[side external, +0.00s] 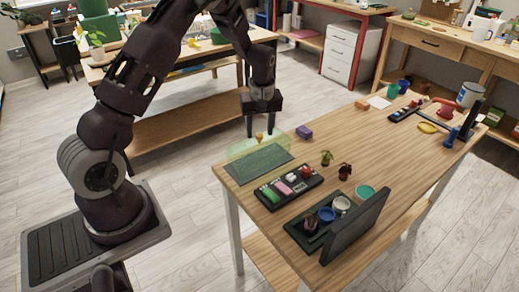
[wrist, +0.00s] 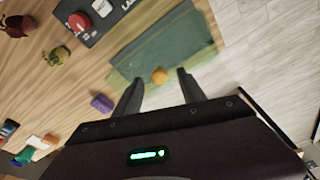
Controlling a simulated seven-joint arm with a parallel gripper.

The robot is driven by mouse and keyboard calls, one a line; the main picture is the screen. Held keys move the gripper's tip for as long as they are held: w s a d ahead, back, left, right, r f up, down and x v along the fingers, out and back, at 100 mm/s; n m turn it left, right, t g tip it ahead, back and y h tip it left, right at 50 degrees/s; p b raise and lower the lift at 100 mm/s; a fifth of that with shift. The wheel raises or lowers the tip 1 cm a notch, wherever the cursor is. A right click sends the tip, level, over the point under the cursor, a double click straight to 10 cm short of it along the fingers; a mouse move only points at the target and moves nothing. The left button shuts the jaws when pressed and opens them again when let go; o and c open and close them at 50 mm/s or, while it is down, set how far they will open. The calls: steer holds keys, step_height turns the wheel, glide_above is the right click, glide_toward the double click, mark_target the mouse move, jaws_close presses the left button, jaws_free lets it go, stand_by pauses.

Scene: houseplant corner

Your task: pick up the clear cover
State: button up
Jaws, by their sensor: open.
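The clear cover (side external: 243,146) is a pale green see-through shape with a small orange knob (side external: 258,136), at the table's left end. It overlaps a dark green flat panel (side external: 262,166); I cannot tell exactly how the two touch. In the wrist view the cover (wrist: 207,50) shows as a faint tint around the panel (wrist: 150,52), with the round knob (wrist: 159,75) near its lower edge. My gripper (side external: 261,131) points down above the cover, open and empty. In the wrist view the knob lies between the fingertips of my gripper (wrist: 160,78).
A purple block (side external: 304,132) lies just right of the cover. A black tray (side external: 289,187) with coloured pieces and two small plants (side external: 327,158) stand nearby. A dark upright panel (side external: 355,224) rises at the front edge. The table's middle is mostly clear.

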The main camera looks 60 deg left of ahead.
steer(key=shift+a+f, duration=0.1)
steer(key=shift+f, duration=0.75)
jaws_close()
stand_by(0.8)
